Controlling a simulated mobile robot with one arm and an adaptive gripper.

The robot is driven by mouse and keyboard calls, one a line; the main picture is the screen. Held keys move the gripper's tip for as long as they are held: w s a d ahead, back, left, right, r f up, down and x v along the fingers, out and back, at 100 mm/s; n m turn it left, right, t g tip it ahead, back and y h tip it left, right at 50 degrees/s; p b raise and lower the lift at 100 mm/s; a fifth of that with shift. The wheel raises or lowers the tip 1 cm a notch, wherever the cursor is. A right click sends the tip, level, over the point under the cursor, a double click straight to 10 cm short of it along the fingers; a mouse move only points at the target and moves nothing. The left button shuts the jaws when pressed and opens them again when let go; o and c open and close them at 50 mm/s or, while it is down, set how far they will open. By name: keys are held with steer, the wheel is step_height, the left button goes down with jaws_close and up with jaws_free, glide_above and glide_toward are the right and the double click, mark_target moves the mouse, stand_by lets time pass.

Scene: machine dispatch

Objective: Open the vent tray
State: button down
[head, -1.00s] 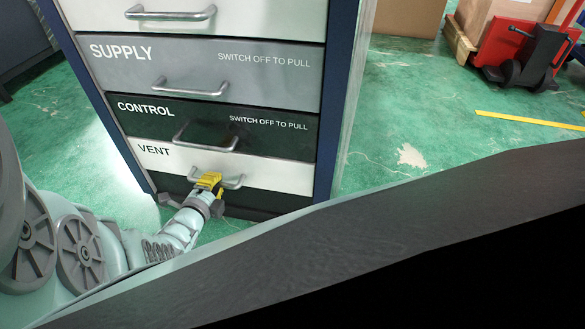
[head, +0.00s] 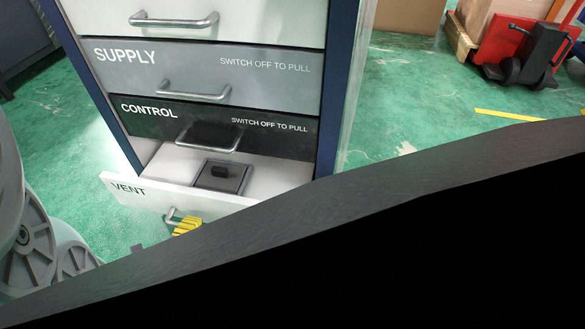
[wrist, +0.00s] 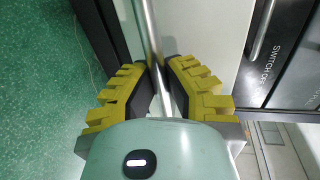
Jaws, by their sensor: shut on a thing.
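The vent tray (head: 128,191) is the lowest, white-fronted drawer of the cabinet, labelled VENT. In the head view it stands pulled out, showing its white inside and a dark square fitting (head: 222,177) with a black knob. My gripper (head: 187,226) is at the tray's metal handle (head: 172,213), partly hidden by a dark edge in front. In the wrist view the yellow-padded fingers (wrist: 161,88) are shut around the handle bar (wrist: 152,38).
Above it, the black CONTROL drawer (head: 150,113) and grey SUPPLY drawer (head: 130,70) are closed; both read "SWITCH OFF TO PULL". Green floor (head: 410,110) is open to the right. A red pallet truck (head: 490,45) and boxes stand at the back right.

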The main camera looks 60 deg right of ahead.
steer(key=f+b+v, duration=0.1)
steer(key=f+v, duration=0.1)
steer(key=v, duration=0.8)
steer(key=shift+s+a, duration=0.25)
steer(key=shift+a, duration=0.2)
steer(key=c, duration=1)
jaws_free()
steer(key=v, duration=1.2)
